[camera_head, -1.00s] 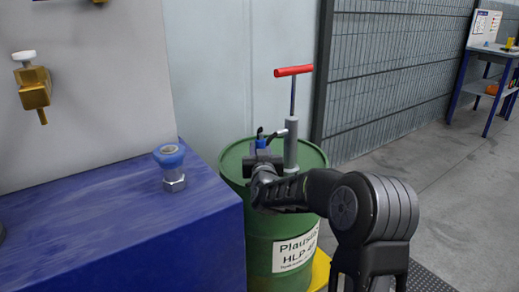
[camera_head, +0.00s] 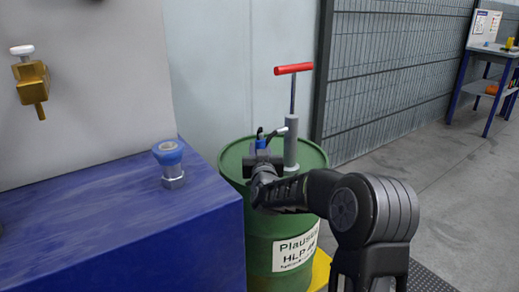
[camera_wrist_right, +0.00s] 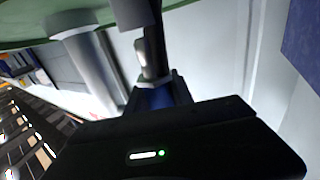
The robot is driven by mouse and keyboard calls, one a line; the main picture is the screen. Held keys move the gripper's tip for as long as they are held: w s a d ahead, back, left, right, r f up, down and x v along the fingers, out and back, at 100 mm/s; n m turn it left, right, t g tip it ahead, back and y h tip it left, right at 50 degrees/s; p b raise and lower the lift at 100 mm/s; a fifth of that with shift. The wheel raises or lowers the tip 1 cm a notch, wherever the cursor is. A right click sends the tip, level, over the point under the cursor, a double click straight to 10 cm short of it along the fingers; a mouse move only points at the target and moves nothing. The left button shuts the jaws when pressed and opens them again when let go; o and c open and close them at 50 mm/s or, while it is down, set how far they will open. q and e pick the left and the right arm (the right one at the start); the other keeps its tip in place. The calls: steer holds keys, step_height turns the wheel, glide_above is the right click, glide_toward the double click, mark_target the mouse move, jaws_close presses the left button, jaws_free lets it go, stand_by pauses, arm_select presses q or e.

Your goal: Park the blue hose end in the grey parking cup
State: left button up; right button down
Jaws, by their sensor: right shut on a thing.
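The blue hose end (camera_head: 261,143) is held upright above the green drum's lid in the head view. My right gripper (camera_head: 262,157) is shut on it. In the wrist view, my right gripper (camera_wrist_right: 158,98) is around the hose end's blue collar (camera_wrist_right: 158,97), with a metallic stem (camera_wrist_right: 148,55) reaching toward the drum. A dark grey cylinder (camera_wrist_right: 135,12) at the stem's far end may be the parking cup; I cannot tell whether the stem is inside it. The cup is not identifiable in the head view. My left gripper is out of view.
A grey hand pump (camera_head: 291,140) with a red handle stands on the green drum (camera_head: 265,230), close to my right gripper. A blue-topped fitting (camera_head: 168,152) stands on the blue bench (camera_head: 110,215), below a brass valve (camera_head: 33,82). Mesh fence (camera_head: 395,70) is behind.

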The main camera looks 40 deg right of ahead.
steer(key=shift+f+b, duration=0.6)
steer(key=shift+f, duration=0.05)
steer(key=shift+s+f+b, duration=0.15)
steer(key=shift+f+b, duration=0.3)
steer(key=shift+b, duration=0.1)
steer(key=shift+s+f+b, duration=0.15)
steer(key=shift+f+b, duration=0.35)
steer(key=shift+f, duration=0.05)
steer(key=shift+r, duration=0.2)
steer(key=shift+r+p, duration=0.6)
steer(key=shift+r, duration=0.1)
steer(key=shift+w+r, duration=0.1)
steer(key=shift+w, duration=0.25)
stand_by(1.1)
